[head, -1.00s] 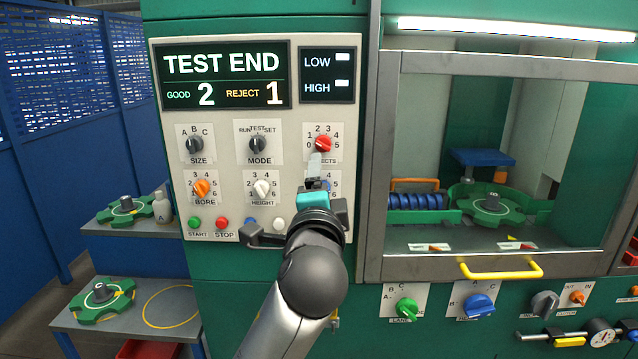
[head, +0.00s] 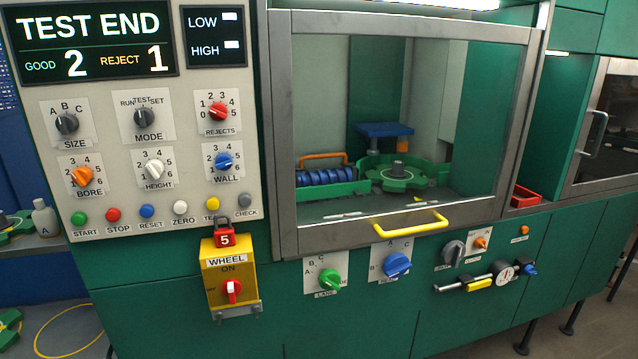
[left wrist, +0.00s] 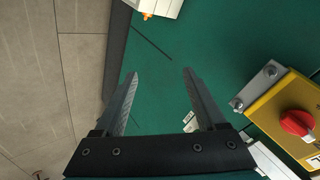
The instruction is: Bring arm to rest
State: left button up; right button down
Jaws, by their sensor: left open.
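My left gripper (left wrist: 158,88) shows in the left wrist view with its two fingers spread apart and nothing between them. Green cabinet front and grey floor lie beyond the fingers. The yellow wheel switch box (left wrist: 285,115) with its red knob is to the right of the fingers there, apart from them. Neither arm shows in the head view. My right gripper is in no view.
In the head view the control panel (head: 110,205) reads TEST END, good 2, reject 1. The yellow wheel box (head: 217,273) hangs below it. The glazed door (head: 283,150) with a yellow handle (head: 410,225) is shut. Green, blue and orange knobs sit below the door.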

pick_arm(q)
jog(key=s+f+n+g+b, duration=0.2)
jog(key=s+f, duration=0.7)
jog(key=f, duration=0.3)
jog(key=s+a+f+n+g+b, duration=0.1)
jog(key=s+f+n+g, duration=0.1)
jog(key=s+f, duration=0.4)
jog(key=s+a+f+n+g+b, duration=0.1)
jog(key=s+f, duration=0.5)
jog(key=s, duration=1)
jog(key=s+a+f+n+g+b, duration=0.1)
jog(key=s+f+n+g+b, duration=0.1)
jog(key=s+f, duration=0.4)
jog(key=s+n+g, duration=0.1)
jog(key=s, duration=0.4)
jog(key=shift+a+f+h, duration=0.3)
jog(key=shift+a+h, duration=0.1)
